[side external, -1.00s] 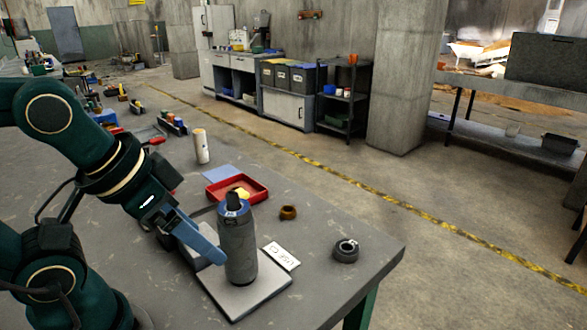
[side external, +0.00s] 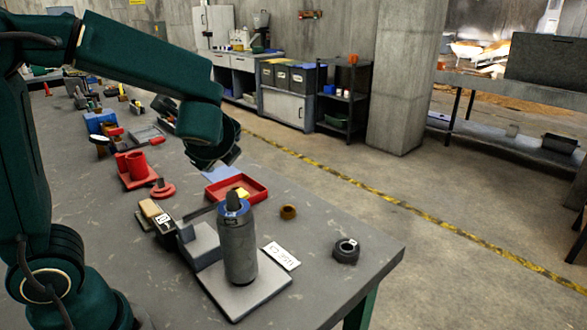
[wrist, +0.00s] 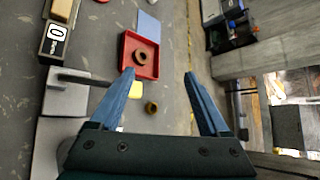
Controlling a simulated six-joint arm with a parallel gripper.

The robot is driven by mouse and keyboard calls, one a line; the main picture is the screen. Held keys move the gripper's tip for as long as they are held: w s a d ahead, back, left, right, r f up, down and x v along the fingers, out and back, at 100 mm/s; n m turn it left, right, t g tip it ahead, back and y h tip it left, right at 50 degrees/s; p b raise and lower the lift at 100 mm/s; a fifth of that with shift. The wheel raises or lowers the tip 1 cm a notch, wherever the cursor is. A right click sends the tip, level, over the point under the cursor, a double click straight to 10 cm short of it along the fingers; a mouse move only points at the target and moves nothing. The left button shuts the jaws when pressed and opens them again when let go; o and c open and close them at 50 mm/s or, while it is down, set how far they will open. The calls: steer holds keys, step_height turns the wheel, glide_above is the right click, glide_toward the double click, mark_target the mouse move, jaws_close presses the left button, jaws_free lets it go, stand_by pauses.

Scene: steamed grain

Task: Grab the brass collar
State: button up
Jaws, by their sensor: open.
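A small brass-coloured collar (side external: 288,212) lies on the grey bench, right of the red tray. It also shows in the wrist view (wrist: 151,107), below the tray and between my fingers in the picture. A second, browner ring (wrist: 141,57) sits inside the red tray (wrist: 153,38); I cannot make it out in the side view. My gripper (wrist: 160,73) is open and empty, with its blue fingers spread above the bench, apart from both rings. In the side view my arm hides the fingers.
A tall grey cylinder (side external: 239,252) stands on a light plate (side external: 235,300) near the collar. The red tray (side external: 262,196) is beside a yellow piece (side external: 243,192). Bench around the collar is clear.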

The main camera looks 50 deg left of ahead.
steer(key=w+f+m+t+y, duration=0.1)
steer(key=w+f+m, duration=0.1)
steer(key=w+m, duration=0.35)
steer(key=m+t, duration=0.2)
steer(key=m, duration=0.4)
glide_above(288, 209)
steer(key=s+d, duration=0.4)
step_height(288, 209, down, 6)
steer(key=f, duration=0.1)
steer(key=shift+h, duration=0.5)
steer(key=f, duration=0.5)
steer(key=shift+s+d+f, duration=0.15)
steer(key=shift+d+f, duration=0.05)
steer(key=shift+d, duration=0.05)
steer(key=shift+f, duration=0.7)
step_height(288, 209, down, 2)
steer(key=shift+f, duration=0.1)
steer(key=shift+x, duration=1.05)
steer(key=shift+w+a+f, duration=0.2)
steer(key=shift+w+a, duration=0.05)
steer(key=shift+a, duration=0.05)
jaws_close()
